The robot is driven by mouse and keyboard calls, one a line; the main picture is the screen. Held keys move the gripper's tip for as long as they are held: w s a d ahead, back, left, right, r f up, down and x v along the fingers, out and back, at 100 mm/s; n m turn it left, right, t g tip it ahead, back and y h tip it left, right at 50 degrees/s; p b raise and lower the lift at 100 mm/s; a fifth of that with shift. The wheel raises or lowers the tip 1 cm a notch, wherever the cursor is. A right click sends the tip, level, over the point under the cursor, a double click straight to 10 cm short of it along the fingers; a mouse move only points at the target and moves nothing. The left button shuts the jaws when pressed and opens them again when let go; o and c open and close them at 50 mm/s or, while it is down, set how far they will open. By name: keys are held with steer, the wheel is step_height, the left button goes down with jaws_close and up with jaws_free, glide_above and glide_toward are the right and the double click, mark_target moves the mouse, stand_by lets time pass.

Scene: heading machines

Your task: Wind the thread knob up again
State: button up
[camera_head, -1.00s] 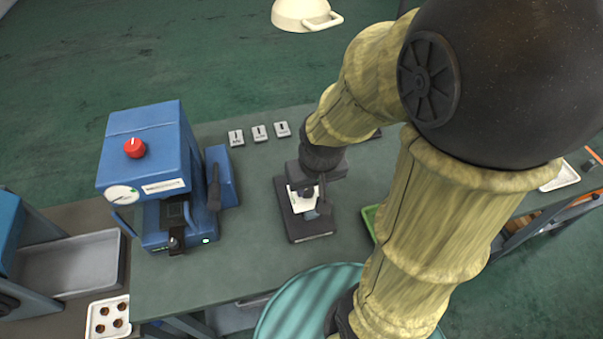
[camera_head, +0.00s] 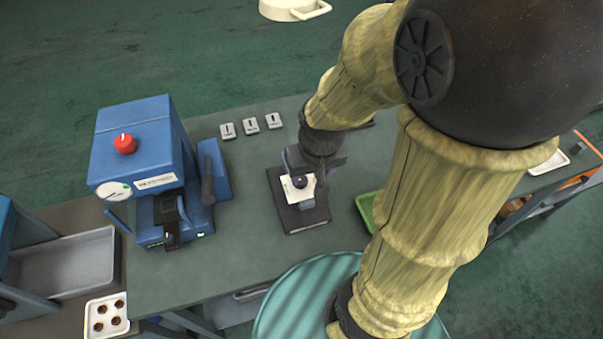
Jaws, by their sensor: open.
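A small stand with a dark base (camera_head: 303,219) and a pale plate (camera_head: 296,194) sits on the bench in the middle. A small dark round knob (camera_head: 299,182) shows at the pale plate; I cannot tell for sure that it is the thread knob. My gripper (camera_head: 304,175) is open, pointing down at this knob, with its fingers around or just above it. Whether they touch it cannot be told, as my wrist and fingers hide the stand's back and right side.
A blue machine (camera_head: 140,150) with a red knob (camera_head: 124,144) stands to the left. Several small grey labelled plates (camera_head: 250,126) lie behind the stand. A green tray (camera_head: 365,205) is partly hidden by my arm. The bench (camera_head: 225,260) is clear in front.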

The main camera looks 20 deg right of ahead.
mark_target(301, 179)
steer(key=w+d+r+m+g+y, duration=0.1)
steer(key=w+d+r+m+g, duration=0.1)
steer(key=w, duration=0.5)
steer(key=w+d+r+m+g+y+b, duration=0.1)
steer(key=w+d+r+m+g, duration=0.1)
steer(key=w+m+g, duration=0.2)
steer(key=w+m, duration=0.1)
steer(key=w, duration=0.1)
steer(key=shift+w+d+m+y+b, duration=0.25)
steer(key=shift+w+m+y+b, duration=0.05)
steer(key=shift+w+y, duration=0.1)
steer(key=p+x, duration=0.2)
steer(key=x, duration=1.5)
steer(key=shift+s+a+f, duration=0.1)
steer(key=shift+f, duration=0.15)
steer(key=c, duration=1)
